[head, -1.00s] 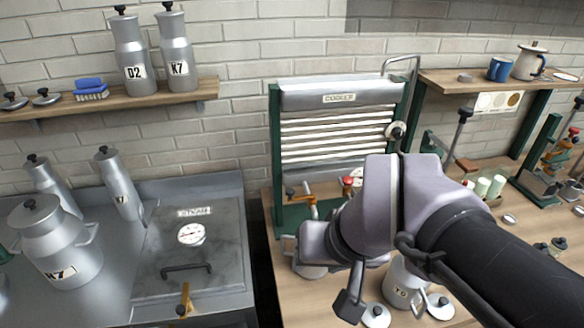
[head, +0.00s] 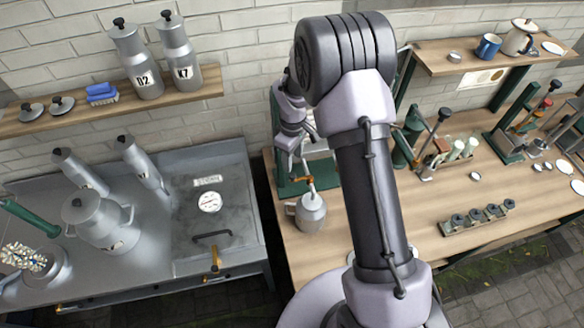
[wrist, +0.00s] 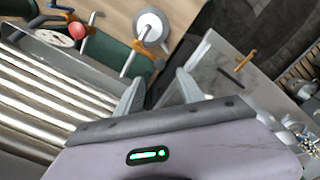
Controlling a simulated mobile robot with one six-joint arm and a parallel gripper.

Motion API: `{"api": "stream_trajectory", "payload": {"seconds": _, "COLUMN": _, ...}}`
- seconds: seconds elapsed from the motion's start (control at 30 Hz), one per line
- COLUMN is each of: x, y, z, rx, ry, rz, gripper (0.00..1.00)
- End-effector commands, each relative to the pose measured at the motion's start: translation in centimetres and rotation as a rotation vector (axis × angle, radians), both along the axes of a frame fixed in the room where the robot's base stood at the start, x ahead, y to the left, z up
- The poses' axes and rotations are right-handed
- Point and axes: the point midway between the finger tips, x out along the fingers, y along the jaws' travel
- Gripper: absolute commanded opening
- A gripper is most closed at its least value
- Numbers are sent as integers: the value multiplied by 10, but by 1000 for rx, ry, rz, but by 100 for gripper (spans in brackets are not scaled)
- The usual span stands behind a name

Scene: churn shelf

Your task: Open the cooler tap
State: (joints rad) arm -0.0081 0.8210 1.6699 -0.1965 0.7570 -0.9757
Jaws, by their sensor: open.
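The cooler tap (head: 303,180) has an orange handle and shows low at the cooler's left side, above a grey metal can (head: 311,213). In the wrist view the orange tap (wrist: 145,33) is beyond the fingers, beside the can's round top. The cooler (wrist: 45,95) fills the left of the wrist view with its pale horizontal bars; my arm mostly hides it in the head view. My gripper (head: 298,160) is just above the tap, pointing down. In the wrist view my gripper (wrist: 159,88) is open, with nothing between its fingers.
The steam chest (head: 213,215) stands left with a gauge, a black handle and its own orange lever (head: 215,262). Churns stand on the left counter. A dial and red knob (wrist: 77,30) sit near the tap. The wooden bench (head: 460,215) has free room at right.

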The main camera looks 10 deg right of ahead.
Motion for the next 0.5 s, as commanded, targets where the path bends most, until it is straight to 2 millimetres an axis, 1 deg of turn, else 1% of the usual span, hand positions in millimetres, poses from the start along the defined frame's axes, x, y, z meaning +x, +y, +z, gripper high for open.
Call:
{"api": "stream_trajectory", "payload": {"seconds": 0.03, "x": -1, "y": 0, "z": -14, "rx": -1, "ry": 5, "rz": 0, "gripper": 45}}
{"api": "stream_trajectory", "payload": {"seconds": 0.1, "x": -1, "y": 0, "z": -32, "rx": 0, "ry": 4, "rz": 0, "gripper": 45}}
{"api": "stream_trajectory", "payload": {"seconds": 0.2, "x": -1, "y": 0, "z": -54, "rx": 0, "ry": 3, "rz": -1, "gripper": 45}}
{"api": "stream_trajectory", "payload": {"seconds": 0.33, "x": -1, "y": 0, "z": -73, "rx": 0, "ry": 1, "rz": -1, "gripper": 45}}
{"api": "stream_trajectory", "payload": {"seconds": 0.5, "x": 0, "y": 0, "z": -81, "rx": 0, "ry": -1, "rz": -1, "gripper": 45}}
